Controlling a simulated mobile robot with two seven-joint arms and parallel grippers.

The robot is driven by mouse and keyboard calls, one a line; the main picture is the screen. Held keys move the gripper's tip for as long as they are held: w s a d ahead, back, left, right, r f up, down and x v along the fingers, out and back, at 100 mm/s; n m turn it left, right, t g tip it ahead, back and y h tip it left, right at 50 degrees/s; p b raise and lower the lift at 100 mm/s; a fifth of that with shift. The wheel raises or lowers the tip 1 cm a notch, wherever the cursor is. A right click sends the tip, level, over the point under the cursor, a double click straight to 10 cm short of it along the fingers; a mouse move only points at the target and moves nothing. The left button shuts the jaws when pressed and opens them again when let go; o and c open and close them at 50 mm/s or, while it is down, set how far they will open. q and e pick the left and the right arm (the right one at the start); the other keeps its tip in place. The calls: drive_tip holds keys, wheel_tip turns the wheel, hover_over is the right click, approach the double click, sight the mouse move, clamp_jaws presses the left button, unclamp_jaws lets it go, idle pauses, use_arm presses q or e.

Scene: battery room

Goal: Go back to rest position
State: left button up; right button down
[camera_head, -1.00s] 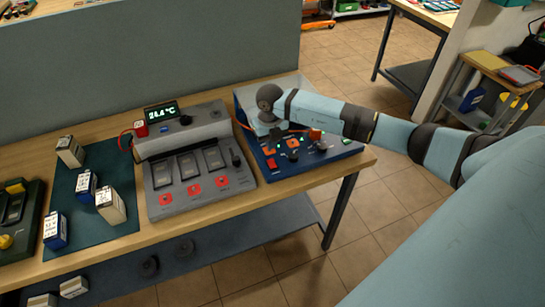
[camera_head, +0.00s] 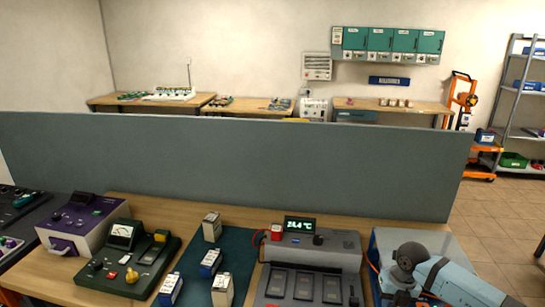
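My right arm (camera_head: 448,283) comes in at the bottom right, over the blue device (camera_head: 405,243) at the right end of the bench. Its grey wrist end shows at the device, but its fingers are not visible, so whether it holds anything cannot be told. My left gripper is not in view. On the bench, the grey device with the green 24.4 °C display (camera_head: 300,225) stands left of the arm, with a red block (camera_head: 276,232) at its left side.
A teal mat (camera_head: 237,245) holds several blue and white battery blocks. Green (camera_head: 128,262) and purple (camera_head: 85,222) devices stand further left. A grey partition (camera_head: 230,165) rises behind the bench. Open tiled floor (camera_head: 510,215) lies at right; an orange trolley (camera_head: 463,110) stands beyond.

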drive_tip(key=s+a+r+m+t+y, duration=0.1)
drive_tip(key=s+a+m+t+y, duration=0.3)
drive_tip(key=a, duration=0.4)
drive_tip(key=s+a+r+m+t+y, duration=0.1)
drive_tip(key=s+a+m+t+y, duration=0.2)
drive_tip(key=a+y, duration=0.35)
drive_tip(key=s+a+r+m+t+y, duration=0.1)
drive_tip(key=s+a+m+t+y, duration=0.25)
drive_tip(key=a, duration=0.55)
drive_tip(key=s+d+f+m+h, duration=0.4)
drive_tip(key=s+f+m+h, duration=0.2)
drive_tip(key=m, duration=0.4)
drive_tip(key=s+d+f+m+h, duration=0.4)
drive_tip(key=s+f+m+h, duration=0.2)
drive_tip(key=s+m, duration=0.3)
drive_tip(key=shift+s+d+f+m+h, duration=0.25)
drive_tip(key=shift+d+f+m+h, duration=0.1)
drive_tip(key=shift+f+m, duration=0.35)
